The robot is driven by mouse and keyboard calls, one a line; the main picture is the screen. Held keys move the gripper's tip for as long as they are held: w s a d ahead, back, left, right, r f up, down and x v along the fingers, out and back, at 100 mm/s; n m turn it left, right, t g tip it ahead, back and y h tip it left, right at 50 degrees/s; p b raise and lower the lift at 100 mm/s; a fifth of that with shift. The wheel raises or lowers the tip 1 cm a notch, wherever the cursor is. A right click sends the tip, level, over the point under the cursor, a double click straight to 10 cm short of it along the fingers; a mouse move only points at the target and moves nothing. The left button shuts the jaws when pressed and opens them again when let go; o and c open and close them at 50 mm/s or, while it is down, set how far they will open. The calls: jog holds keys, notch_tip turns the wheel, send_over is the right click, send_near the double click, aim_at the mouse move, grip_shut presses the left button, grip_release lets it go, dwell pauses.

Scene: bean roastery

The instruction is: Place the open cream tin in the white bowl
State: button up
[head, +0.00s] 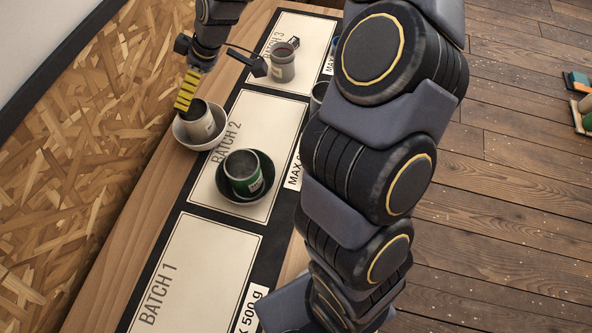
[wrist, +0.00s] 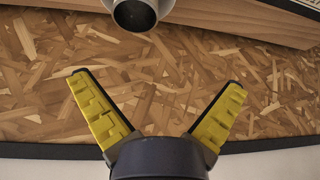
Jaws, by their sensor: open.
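The open cream tin (head: 201,128) is inside the white bowl (head: 184,142), mouth up, at the left edge of the table. I cannot tell for sure whether it leans a little. The tin also shows at the top edge of the wrist view (wrist: 133,15), cut off, with part of the bowl's rim (wrist: 166,7) beside it. My gripper (wrist: 156,80) is open and empty, its yellow-padded fingers spread wide and apart from the tin. In the head view one yellow finger shows just above and behind the bowl; the finger's exact gap to the tin is unclear.
A green tin (head: 246,187) stands in a dark green bowl (head: 268,190) on the Batch 2 card. A grey tin (head: 283,70) stands on the Batch 3 card. My arm partly hides another tin (head: 318,96). The Batch 1 card (head: 205,265) is clear. A chipboard wall (head: 90,150) borders the left.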

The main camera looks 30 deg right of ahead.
jog(key=s+a+r+m+g, duration=0.1)
jog(key=s+r, duration=0.5)
jog(key=s, duration=0.2)
jog(key=s+d+r+m+g+h, duration=0.1)
jog(key=s+d+m+g+h, duration=0.1)
jog(key=s, duration=1)
jog(key=s+d+r+m+g+h, duration=0.1)
jog(key=s+d+m+h, duration=0.1)
jog(key=s+d+m, duration=0.2)
jog(key=s+m, duration=0.3)
jog(key=s, duration=0.5)
jog(key=shift+s+d+r+g+h, duration=0.2)
jog(key=shift+g+h, duration=0.1)
jog(key=shift+g, duration=0.1)
